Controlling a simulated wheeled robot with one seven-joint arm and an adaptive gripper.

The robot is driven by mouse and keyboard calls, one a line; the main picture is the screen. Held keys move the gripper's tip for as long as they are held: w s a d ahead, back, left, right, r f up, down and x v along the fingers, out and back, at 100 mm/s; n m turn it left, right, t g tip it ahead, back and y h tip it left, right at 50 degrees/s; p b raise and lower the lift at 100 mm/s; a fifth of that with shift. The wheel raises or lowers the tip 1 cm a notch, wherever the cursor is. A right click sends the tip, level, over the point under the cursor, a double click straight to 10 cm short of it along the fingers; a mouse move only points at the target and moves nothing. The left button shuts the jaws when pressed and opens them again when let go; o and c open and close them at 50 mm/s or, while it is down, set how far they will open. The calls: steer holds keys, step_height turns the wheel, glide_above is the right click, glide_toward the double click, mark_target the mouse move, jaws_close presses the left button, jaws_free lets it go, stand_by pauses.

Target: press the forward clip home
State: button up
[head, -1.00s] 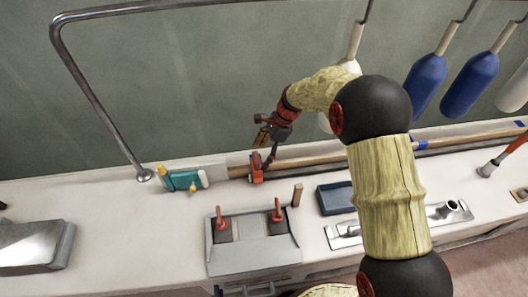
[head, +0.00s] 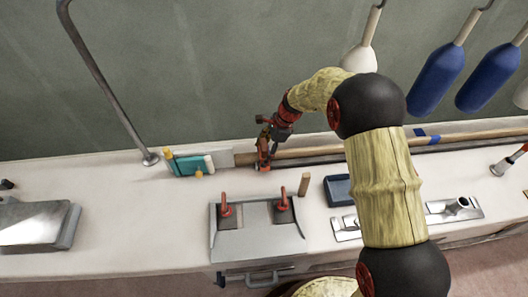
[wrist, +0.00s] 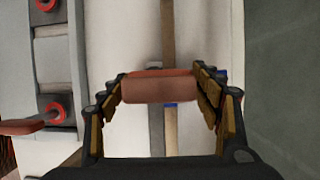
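A red-orange clip (head: 263,166) sits at the wooden pole (head: 320,151) along the foot of the wall, near the pole's left end. I take it for the forward clip. My gripper (head: 264,152) points down at it from above. In the wrist view the clip's red bar (wrist: 158,87) lies across the pole, between the fingers of my gripper (wrist: 160,90). The fingers stand wide apart, one close to each end of the bar. Whether they touch it, and how deep the clip sits on the pole, I cannot tell.
A teal and white item (head: 190,165) lies left of the clip. A grey panel with two red levers (head: 257,230) is in front, with a small wooden block (head: 304,184) and a blue tray (head: 338,190) to its right. A metal rail (head: 100,85) rises at left.

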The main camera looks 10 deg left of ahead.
steer(key=c, duration=1.3)
steer(key=shift+o, duration=0.2)
steer(key=shift+s+f, duration=0.1)
steer(key=shift+f, duration=0.7)
stand_by(0.5)
steer(key=o, duration=1.6)
steer(key=shift+r, duration=0.15)
